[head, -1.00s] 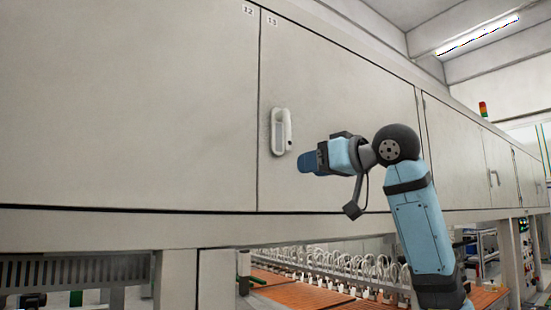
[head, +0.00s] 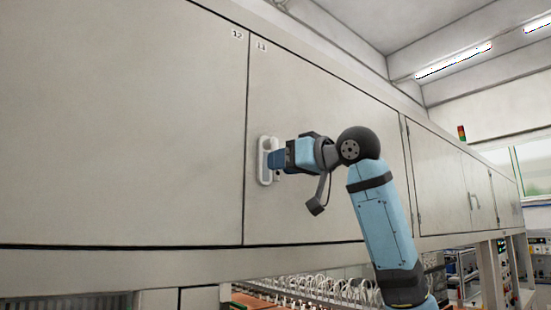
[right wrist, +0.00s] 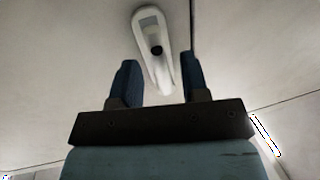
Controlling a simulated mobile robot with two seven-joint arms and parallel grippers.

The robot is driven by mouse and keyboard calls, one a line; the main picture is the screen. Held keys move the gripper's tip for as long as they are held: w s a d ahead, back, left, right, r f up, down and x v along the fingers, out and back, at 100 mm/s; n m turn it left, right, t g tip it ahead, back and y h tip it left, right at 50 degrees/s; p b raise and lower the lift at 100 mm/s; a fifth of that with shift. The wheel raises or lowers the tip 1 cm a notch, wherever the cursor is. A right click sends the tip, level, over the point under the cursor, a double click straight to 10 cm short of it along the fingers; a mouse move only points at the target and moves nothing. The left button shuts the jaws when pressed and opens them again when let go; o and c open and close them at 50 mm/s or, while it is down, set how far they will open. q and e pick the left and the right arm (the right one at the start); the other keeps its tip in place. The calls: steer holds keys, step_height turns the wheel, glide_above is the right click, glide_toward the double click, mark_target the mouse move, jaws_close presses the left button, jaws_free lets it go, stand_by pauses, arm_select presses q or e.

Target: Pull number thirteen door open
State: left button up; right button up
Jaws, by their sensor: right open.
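The number thirteen door (head: 330,110) is a flat pale panel, flush with the panels beside it, with its 13 label at the upper left. Its white oval handle (head: 264,175) is near the door's left edge. My right gripper (head: 272,160) is at the handle and covers part of it in the head view. In the right wrist view the two blue fingers (right wrist: 159,82) are apart, and the white handle (right wrist: 148,22) lies between and beyond them. I cannot tell whether the fingers touch it. My left gripper is not in view.
The number twelve door (head: 120,120) is a shut panel to the left. Another door with a handle (head: 474,201) is further right. Below the cabinet's lower beam are rows of white hoses (head: 340,290).

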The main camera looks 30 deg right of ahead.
steer(key=shift+x, duration=1.25)
jaws_close()
steer(key=shift+s, duration=0.15)
